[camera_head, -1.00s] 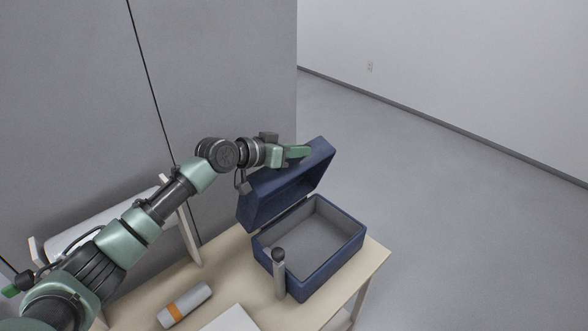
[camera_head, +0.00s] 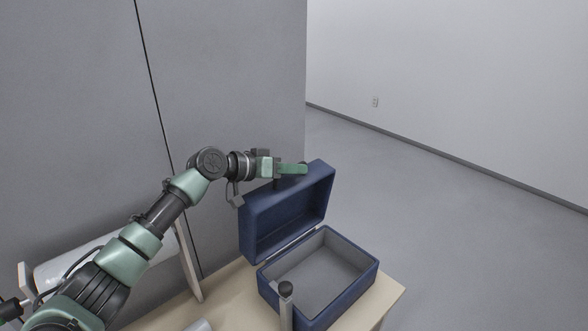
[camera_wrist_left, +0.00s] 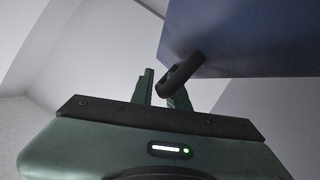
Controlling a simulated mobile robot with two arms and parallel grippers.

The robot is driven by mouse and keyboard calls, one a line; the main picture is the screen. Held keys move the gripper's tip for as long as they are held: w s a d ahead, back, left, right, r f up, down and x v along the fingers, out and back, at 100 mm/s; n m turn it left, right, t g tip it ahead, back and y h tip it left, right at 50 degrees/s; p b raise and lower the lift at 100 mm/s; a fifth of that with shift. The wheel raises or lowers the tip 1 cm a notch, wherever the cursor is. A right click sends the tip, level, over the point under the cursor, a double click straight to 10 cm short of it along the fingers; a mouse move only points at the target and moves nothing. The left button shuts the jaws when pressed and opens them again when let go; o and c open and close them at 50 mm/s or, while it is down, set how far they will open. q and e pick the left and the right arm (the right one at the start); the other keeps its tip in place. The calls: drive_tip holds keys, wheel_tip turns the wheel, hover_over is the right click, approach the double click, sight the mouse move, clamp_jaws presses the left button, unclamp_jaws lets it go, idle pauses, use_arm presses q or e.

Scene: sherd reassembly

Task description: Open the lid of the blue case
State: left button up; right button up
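The blue case (camera_head: 350,302) stands on the table with its grey inside showing. Its lid (camera_head: 290,212) is hinged up at the back left and stands steeply raised. My left gripper (camera_head: 296,169) is at the lid's upper edge. In the left wrist view, the fingers (camera_wrist_left: 162,88) stand slightly apart, with the end of a dark handle (camera_wrist_left: 186,70) between them; they appear closed on it. The handle joins the blue lid (camera_wrist_left: 245,38). The exact contact is partly hidden. My right gripper is not in view.
The table (camera_head: 388,293) has a narrow bare strip right of the case. A grey partition (camera_head: 225,75) rises behind my left arm. Open floor lies to the right.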

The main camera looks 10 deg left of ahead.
use_arm(q)
drive_tip(key=shift+o, duration=0.8)
drive_tip(key=shift+f, duration=0.1)
drive_tip(key=b+v, duration=0.2)
drive_tip(key=v, duration=0.4)
drive_tip(key=shift+s+a, duration=0.2)
drive_tip(key=shift+a, duration=0.15)
drive_tip(key=shift+s+a+r, duration=0.35)
drive_tip(key=shift+f, duration=0.1)
